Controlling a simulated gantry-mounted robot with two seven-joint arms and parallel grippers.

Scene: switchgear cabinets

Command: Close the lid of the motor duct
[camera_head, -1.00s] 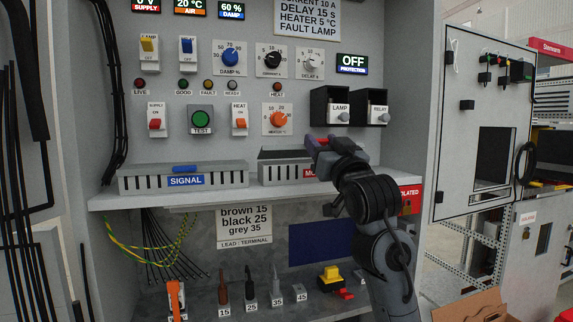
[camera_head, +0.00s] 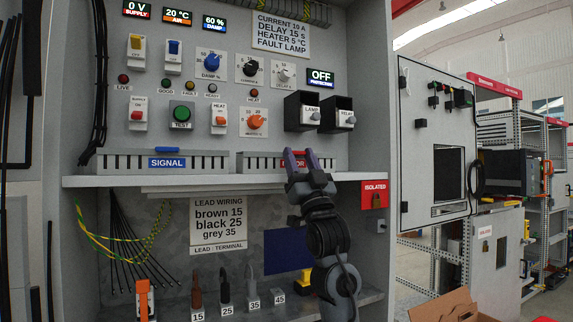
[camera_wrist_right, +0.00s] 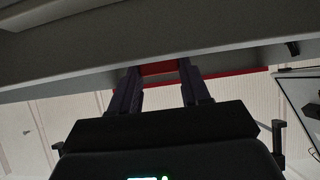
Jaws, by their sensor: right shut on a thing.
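The motor duct (camera_head: 262,162) is a grey slotted channel on the cabinet shelf, with a red label partly hidden behind my right gripper. A red handle on its lid shows at the fingers. My right gripper (camera_head: 300,160) comes from below and in front, and its two dark fingers are shut on this red handle. In the right wrist view the red piece (camera_wrist_right: 158,68) shows between the fingers (camera_wrist_right: 160,90). The lid looks about level from here, but I cannot tell whether it is fully seated. My left gripper is not in view.
The signal duct (camera_head: 195,163) with a blue handle sits to the left on the same shelf (camera_head: 150,181). Above are switches, dials and the lamp and relay boxes (camera_head: 301,111). Below hang loose leads, with several labelled terminals (camera_head: 226,292). An open cabinet door (camera_head: 418,150) stands at right.

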